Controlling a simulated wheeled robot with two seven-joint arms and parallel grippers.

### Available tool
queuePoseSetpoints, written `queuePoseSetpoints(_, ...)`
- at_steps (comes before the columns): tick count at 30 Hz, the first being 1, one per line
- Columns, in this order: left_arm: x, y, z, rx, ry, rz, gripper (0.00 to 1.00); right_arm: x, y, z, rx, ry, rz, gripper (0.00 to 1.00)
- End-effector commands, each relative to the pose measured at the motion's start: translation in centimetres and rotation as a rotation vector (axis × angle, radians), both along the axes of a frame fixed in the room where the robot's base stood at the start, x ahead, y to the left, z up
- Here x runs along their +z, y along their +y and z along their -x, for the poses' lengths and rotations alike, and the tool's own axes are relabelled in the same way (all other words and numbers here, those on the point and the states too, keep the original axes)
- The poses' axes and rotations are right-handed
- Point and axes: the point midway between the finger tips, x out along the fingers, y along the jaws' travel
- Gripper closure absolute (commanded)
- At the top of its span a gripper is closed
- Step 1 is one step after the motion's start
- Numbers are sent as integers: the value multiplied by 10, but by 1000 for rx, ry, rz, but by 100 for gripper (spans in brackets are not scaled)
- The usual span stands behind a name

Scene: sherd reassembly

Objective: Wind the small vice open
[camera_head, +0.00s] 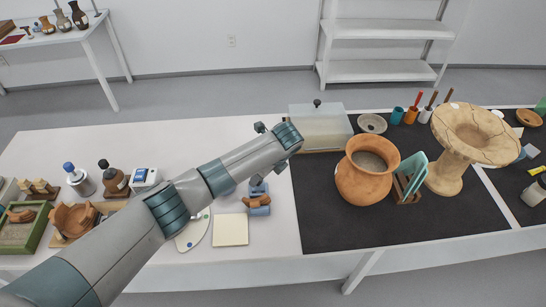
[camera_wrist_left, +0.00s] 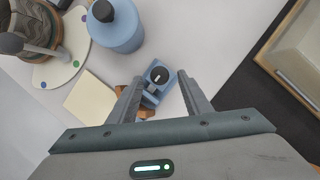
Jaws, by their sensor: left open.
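The small blue vice (camera_head: 259,189) stands on the white table, left of the dark mat, with a terracotta sherd (camera_head: 256,201) at its near side. In the left wrist view the vice (camera_wrist_left: 152,97) has a dark round knob (camera_wrist_left: 159,75) with a white mark on top. My left gripper (camera_wrist_left: 158,79) is open above it, one finger on each side of the knob in the picture, and grips nothing. The left finger partly hides the sherd (camera_wrist_left: 143,112). I cannot tell how wide the vice jaws stand. My right gripper is not in view.
A blue bottle (camera_wrist_left: 115,27) stands close to the vice. A cream pad (camera_head: 230,230) and a paint palette (camera_head: 193,233) lie left of it. A lidded box (camera_head: 322,128) and a terracotta pot (camera_head: 366,178) stand to the right.

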Motion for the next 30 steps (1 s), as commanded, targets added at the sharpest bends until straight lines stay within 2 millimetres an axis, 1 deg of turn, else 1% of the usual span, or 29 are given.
queuePoseSetpoints(5,26,-9,7,-2,-3,3,55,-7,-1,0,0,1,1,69)
queuePoseSetpoints(18,108,-33,30,-2,-4,3,55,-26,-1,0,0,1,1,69)
queuePoseSetpoints(20,116,-35,34,-3,-4,2,55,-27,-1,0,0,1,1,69)
queuePoseSetpoints(21,127,-36,34,-2,-5,0,55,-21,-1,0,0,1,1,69)
queuePoseSetpoints(26,140,-40,39,-1,-3,1,55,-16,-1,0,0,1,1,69)
queuePoseSetpoints(30,143,-42,41,1,-2,0,55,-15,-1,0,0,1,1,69)
